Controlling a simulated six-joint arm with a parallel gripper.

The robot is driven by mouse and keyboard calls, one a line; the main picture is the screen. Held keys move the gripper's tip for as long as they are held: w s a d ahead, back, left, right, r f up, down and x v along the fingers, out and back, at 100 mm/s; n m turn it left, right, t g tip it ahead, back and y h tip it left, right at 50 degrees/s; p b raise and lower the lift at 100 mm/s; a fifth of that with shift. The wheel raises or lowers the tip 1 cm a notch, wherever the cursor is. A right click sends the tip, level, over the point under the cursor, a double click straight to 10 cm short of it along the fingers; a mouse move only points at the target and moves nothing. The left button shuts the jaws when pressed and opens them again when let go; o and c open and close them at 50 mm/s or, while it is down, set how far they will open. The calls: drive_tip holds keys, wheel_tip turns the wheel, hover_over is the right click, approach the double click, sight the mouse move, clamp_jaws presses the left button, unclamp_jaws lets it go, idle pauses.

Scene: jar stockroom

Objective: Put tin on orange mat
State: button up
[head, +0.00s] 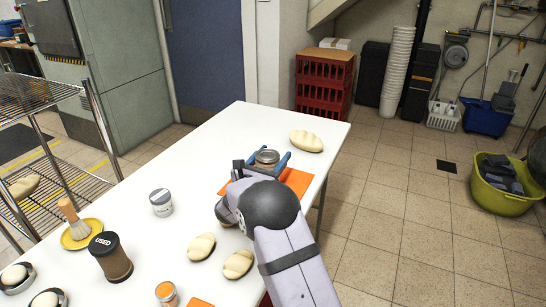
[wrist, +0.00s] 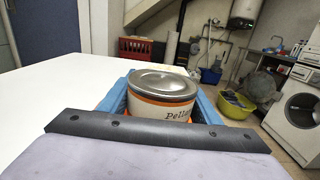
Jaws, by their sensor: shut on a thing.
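A tin (head: 267,156) with a metal lid is between the blue fingers of my gripper (head: 264,164). In the wrist view the tin (wrist: 163,85) is upright, with a cream label reading "Pell..." and orange bands. My gripper (wrist: 160,105) is shut on its sides. The orange mat (head: 298,180) lies on the white table, partly hidden by my arm and gripper. The tin is over or beside the mat's far part. I cannot tell whether its base touches the mat or the table.
A bread loaf (head: 306,141) lies just beyond the mat, near the table's far right edge. A grey-lidded jar (head: 161,202), a dark "USED" jar (head: 110,257), two loaves (head: 202,247) and an orange-lidded jar (head: 166,293) stand nearer. The table's (head: 225,130) far left part is clear.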

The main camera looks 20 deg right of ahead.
sight(265, 165)
drive_tip(key=o, duration=1.4)
drive_tip(key=shift+r, duration=0.15)
drive_tip(key=shift+r+p, duration=0.15)
drive_tip(key=shift+p, duration=0.35)
drive_tip(key=v, duration=0.2)
drive_tip(key=b+v, duration=0.1)
drive_tip(key=v, duration=0.2)
drive_tip(key=shift+s+a+f, duration=0.1)
drive_tip(key=shift+a+f, duration=0.1)
drive_tip(key=shift+f, duration=0.05)
wheel_tip(265, 165, up, 6)
drive_tip(key=shift+d+f, duration=0.1)
drive_tip(key=shift+d, duration=0.05)
drive_tip(key=shift+r, duration=0.65)
